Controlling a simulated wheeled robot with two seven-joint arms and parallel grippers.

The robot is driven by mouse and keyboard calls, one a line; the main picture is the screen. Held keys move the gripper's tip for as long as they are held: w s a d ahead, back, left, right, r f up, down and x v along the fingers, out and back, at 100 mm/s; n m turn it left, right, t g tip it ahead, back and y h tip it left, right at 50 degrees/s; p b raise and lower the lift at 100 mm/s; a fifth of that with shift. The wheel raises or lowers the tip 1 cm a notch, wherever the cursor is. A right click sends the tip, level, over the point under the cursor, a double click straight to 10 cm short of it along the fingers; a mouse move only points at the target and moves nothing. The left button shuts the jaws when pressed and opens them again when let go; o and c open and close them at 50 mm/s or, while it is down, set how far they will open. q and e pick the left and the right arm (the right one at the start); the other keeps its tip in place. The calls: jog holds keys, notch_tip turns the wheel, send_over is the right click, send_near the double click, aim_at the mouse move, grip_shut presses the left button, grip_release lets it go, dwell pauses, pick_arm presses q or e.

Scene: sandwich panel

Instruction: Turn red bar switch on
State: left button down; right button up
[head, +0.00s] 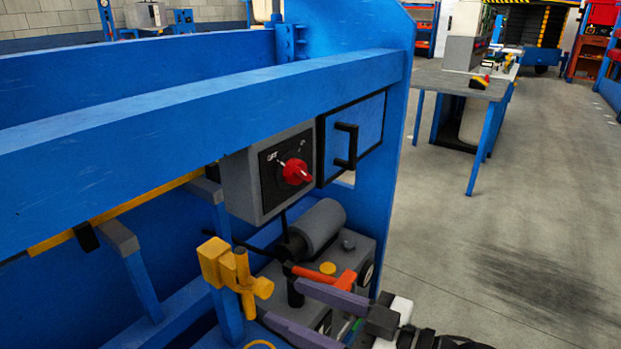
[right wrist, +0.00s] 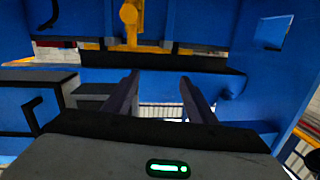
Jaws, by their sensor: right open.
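The red bar switch (head: 296,172) sits on the black face plate of a grey box (head: 240,186), under the blue beam. A white "OFF" label shows at the plate's upper left. I cannot tell exactly which mark the bar points to. My right gripper (head: 281,302) is at the bottom of the head view, below the switch and apart from it, its two purple-grey fingers pointing left. It is open, with a gap between the fingers in the right wrist view (right wrist: 160,78). I cannot make out the switch in the right wrist view. My left gripper is not in view.
A blue door with a black handle (head: 347,146) is right of the switch box. A grey motor (head: 318,228), an orange-red lever (head: 335,278) and a yellow clamp-like part (head: 234,272) crowd the space below. The blue beam (head: 200,102) runs above. Open floor lies right.

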jog(key=t+p, duration=0.2)
jog(key=p, duration=0.1)
send_near(307, 176)
jog(key=p+x, duration=0.2)
jog(key=x, duration=0.7)
jog(key=shift+w+a, duration=0.1)
jog(key=shift+a, duration=0.1)
jog(key=shift+c, duration=0.6)
jog(key=c, duration=0.9)
jog(key=shift+m, duration=0.3)
jog(key=shift+c, duration=0.2)
